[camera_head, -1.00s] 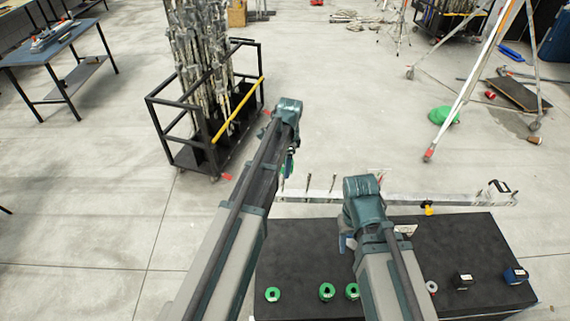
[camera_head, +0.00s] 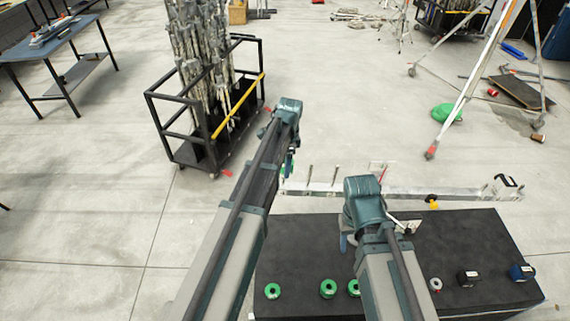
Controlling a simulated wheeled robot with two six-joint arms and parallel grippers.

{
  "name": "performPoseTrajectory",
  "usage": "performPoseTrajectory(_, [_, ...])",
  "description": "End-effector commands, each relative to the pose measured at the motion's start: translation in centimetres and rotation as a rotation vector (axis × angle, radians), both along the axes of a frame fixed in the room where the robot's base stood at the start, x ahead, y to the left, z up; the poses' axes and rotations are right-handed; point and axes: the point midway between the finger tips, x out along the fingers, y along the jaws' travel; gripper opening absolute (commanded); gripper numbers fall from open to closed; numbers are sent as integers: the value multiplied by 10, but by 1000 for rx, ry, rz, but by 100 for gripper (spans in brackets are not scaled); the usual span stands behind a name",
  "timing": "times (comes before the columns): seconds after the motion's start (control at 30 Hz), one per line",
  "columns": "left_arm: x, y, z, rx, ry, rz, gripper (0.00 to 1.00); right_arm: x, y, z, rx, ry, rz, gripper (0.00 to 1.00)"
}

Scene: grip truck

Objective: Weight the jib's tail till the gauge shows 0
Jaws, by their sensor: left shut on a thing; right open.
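The jib, a long pale beam (camera_head: 455,193) with upright pegs, lies across the far side of a black-topped stand. A small yellow piece (camera_head: 433,204) hangs under its right part. A pale plate and red pointer (camera_head: 383,174) show near its middle; I cannot read a value. My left gripper (camera_head: 288,168), mostly hidden by its arm, is at the beam's left end, shut on a small green thing, probably a weight. My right gripper (camera_head: 346,242), mostly hidden by its arm, is open above the stand. Green ring weights (camera_head: 273,291) (camera_head: 328,288) (camera_head: 353,287) stand along the stand's front.
The black stand top (camera_head: 300,240) also holds a grey ring (camera_head: 435,284), a black block (camera_head: 468,278) and a blue block (camera_head: 521,272) at the right. A black cart (camera_head: 180,150) with poles stands to the left. A tripod (camera_head: 455,110) stands behind right.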

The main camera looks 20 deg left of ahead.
Motion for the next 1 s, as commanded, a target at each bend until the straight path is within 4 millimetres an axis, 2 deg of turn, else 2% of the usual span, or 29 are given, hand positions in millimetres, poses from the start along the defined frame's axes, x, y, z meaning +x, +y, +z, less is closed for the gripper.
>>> performPoseTrajectory(1.0, [-1, 3, -44, 0, 0, 0, 0, 0, 0, -44, -1, -1, 3, 50])
